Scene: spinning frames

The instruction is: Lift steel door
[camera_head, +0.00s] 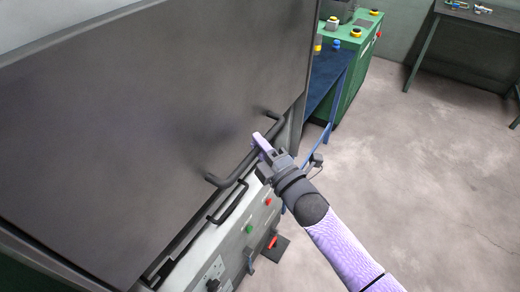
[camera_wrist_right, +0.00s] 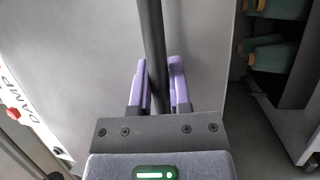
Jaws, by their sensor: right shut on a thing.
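The steel door (camera_head: 150,110) is a large dark grey panel filling the left of the head view. A dark bar handle (camera_head: 227,178) runs along its lower edge. My right gripper (camera_head: 262,146) is at the right part of this handle. In the right wrist view, the purple fingers of my right gripper (camera_wrist_right: 160,85) stand on both sides of the dark bar (camera_wrist_right: 152,40) and are shut on it. The part of the bar between the fingers is partly hidden. My left gripper is in neither view.
Below the door is a light control panel (camera_head: 225,262) with a second handle (camera_head: 231,203) and coloured buttons. A green machine (camera_head: 352,75) with yellow and blue knobs stands behind. A dark table (camera_head: 470,45) is at the back right. The floor (camera_head: 430,170) on the right is clear.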

